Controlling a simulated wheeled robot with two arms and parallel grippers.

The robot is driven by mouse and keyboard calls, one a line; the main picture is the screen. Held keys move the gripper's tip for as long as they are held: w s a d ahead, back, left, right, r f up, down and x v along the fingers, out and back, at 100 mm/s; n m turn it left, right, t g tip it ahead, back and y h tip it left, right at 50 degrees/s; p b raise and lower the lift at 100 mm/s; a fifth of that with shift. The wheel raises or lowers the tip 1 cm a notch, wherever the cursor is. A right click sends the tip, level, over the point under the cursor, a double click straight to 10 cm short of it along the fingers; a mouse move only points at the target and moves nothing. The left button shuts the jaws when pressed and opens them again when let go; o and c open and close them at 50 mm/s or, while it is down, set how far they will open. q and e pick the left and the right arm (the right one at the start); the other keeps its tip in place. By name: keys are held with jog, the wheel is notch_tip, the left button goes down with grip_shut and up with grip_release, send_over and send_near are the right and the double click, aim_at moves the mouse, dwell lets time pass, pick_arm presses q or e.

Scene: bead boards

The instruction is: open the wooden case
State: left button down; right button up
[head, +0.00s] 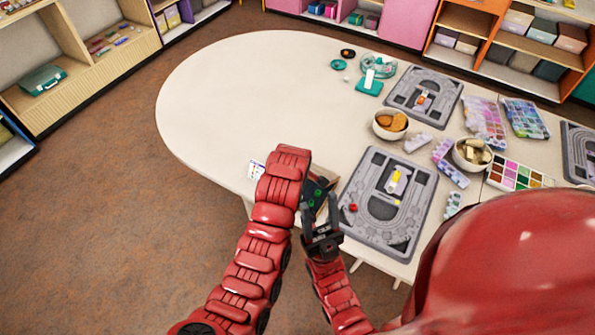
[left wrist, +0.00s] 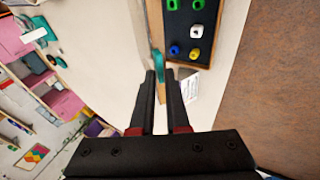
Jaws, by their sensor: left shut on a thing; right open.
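The wooden case (head: 328,211) lies near the table's front edge in the head view, mostly hidden behind my left arm and right gripper. Its dark inside (left wrist: 181,35), with green, white, blue and yellow beads, shows in the left wrist view. A wooden panel (left wrist: 155,28) stands edge-on beside it, seemingly the raised lid. My left gripper (left wrist: 159,73) is shut on a teal tab (left wrist: 158,62) at that panel; the tips partly hide the grip. The left gripper is hidden in the head view. My right gripper (head: 319,206) is open, in front of the case.
A grey bead board (head: 378,226) lies right of the case; another board (head: 405,108) lies farther back. Bowls (head: 384,131) and a colored bead tray (head: 513,181) stand at the right. A white card (head: 256,170) lies left of the case. The table's left half is clear.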

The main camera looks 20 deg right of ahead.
pick_arm(q)
jog(key=shift+w+d+r+g+y+b, duration=0.3)
jog(key=shift+d+b, duration=0.3)
jog(key=shift+b, duration=0.3)
jog(key=shift+w+d+r+g+y+b, duration=0.2)
jog(key=shift+w+d+r+y+b, duration=0.15)
jog(key=shift+d+b, duration=0.4)
jog(key=shift+w+r+b, duration=0.1)
jog(key=shift+r+b, duration=0.05)
jog(key=shift+b, duration=0.2)
jog(key=shift+r, duration=0.2)
jog(key=shift+y, duration=0.25)
